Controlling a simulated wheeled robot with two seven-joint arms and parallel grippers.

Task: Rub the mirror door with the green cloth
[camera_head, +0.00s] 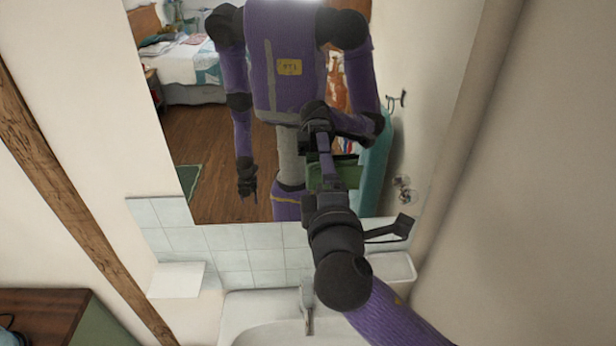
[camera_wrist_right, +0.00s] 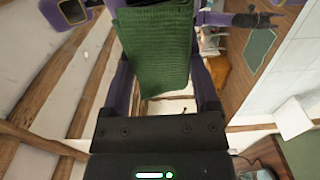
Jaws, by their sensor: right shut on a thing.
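The mirror door (camera_head: 215,130) hangs on the wall above the tiles and fills the upper middle of the head view, reflecting my body and the room. My right gripper (camera_head: 326,192) reaches up to its lower right part and is shut on the green cloth (camera_head: 346,173). The cloth also shows in the right wrist view (camera_wrist_right: 157,52), spread beyond the fingers and facing the mirror. The cloth is at or very near the glass; I cannot tell if it touches. My left gripper shows only as a reflection, hanging low.
A white sink with a tap (camera_head: 308,308) stands below my right forearm. Pale tiles (camera_head: 262,260) line the wall under the mirror. A small white shelf (camera_head: 177,280) is at left, a wooden cabinet (camera_head: 40,312) at lower left. Wall hooks (camera_head: 404,190) are right of the mirror.

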